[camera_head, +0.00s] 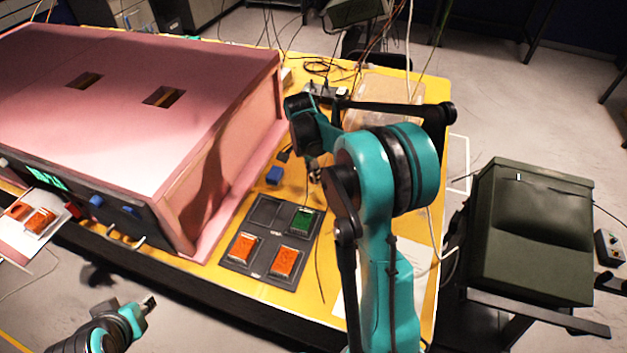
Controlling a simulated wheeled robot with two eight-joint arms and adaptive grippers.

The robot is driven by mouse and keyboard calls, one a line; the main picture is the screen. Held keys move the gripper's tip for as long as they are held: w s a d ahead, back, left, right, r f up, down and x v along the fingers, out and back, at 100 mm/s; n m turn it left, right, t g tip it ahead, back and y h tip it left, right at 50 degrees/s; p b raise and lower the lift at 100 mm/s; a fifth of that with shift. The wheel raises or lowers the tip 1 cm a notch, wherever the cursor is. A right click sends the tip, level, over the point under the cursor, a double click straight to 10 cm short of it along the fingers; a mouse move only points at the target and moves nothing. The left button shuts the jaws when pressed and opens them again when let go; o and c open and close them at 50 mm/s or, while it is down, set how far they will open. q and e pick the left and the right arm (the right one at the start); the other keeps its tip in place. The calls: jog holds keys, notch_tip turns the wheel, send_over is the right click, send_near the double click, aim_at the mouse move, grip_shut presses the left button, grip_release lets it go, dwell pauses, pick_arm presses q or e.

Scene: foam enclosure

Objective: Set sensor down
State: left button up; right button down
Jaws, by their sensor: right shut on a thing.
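My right gripper (314,174) reaches over the yellow table, pointing down just behind the dark tray (259,268). It is shut on a thin, dark item, probably the sensor (307,190), which hangs above or beside the green block (303,220). The item is too small to make out well, and I cannot tell whether its lower end touches anything. The tray's back right compartment holds the green block. Orange blocks lie in the front left (243,247) and front right (287,261) compartments, and the back left one looks empty. My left gripper (149,304) is low at the left, off the table; its jaws are unclear.
A large pink foam enclosure (215,130) fills the table's left side. A small blue block (273,175) lies between it and my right gripper. A clear bin (385,95) and cables are at the back. White paper (415,262) lies at right; a dark green case (530,230) stands beyond.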

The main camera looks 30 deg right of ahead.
jog(key=shift+f+b, duration=0.4)
jog(key=shift+f, duration=1.15)
jog(key=shift+f, duration=0.2)
jog(key=c, duration=1.3)
grip_release()
jog(key=shift+o, duration=0.2)
jog(key=shift+r, duration=0.2)
